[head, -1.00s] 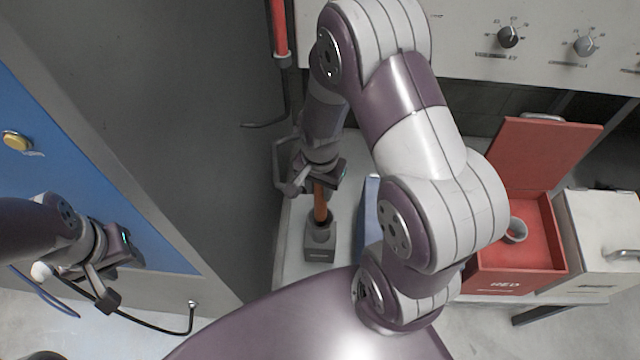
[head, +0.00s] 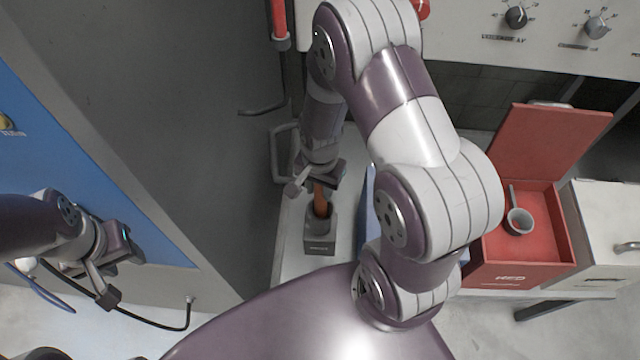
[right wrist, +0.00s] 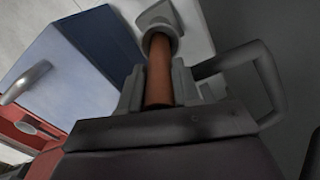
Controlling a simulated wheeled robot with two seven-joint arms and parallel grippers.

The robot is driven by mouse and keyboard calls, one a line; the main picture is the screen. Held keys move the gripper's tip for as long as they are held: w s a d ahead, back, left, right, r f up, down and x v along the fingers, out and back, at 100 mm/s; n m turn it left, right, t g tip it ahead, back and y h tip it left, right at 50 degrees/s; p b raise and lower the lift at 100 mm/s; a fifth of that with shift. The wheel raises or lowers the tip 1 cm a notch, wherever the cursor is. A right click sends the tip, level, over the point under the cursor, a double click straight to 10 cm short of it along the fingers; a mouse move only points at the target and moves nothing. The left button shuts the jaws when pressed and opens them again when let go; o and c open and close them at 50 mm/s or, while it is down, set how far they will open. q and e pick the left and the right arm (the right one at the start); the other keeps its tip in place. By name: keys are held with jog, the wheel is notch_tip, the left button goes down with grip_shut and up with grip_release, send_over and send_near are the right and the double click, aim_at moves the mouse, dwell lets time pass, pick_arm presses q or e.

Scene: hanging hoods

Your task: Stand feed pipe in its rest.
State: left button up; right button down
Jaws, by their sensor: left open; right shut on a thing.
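The feed pipe (head: 321,198) is an orange-brown tube. My right gripper (head: 322,181) is shut on its upper part. The pipe's lower end is at the round mouth of a small grey rest (head: 320,238), and looks to be inside it. In the right wrist view the pipe (right wrist: 158,75) runs from between the fingers to a grey round collar (right wrist: 160,38). How deep the pipe sits is hidden. My left gripper (head: 122,272) is open and empty at the far left, in front of the blue panel, well away from the pipe.
A blue box (head: 367,215) stands close right of the rest, partly behind my right arm. A metal handle (head: 281,152) is just left of my right gripper. An open red box (head: 565,240) holds a grey ladle (head: 519,222). A grey wall (head: 190,110) rises at left.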

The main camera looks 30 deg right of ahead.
aim_at(320, 202)
jog(key=shift+f+b, duration=2.2)
jog(key=shift+f, duration=1.1)
jog(key=c, duration=0.7)
grip_release()
jog(key=shift+c, duration=0.2)
notch_tip(320, 202, up, 13)
jog(key=shift+f+p, duration=0.15)
jog(key=shift+p, duration=0.35)
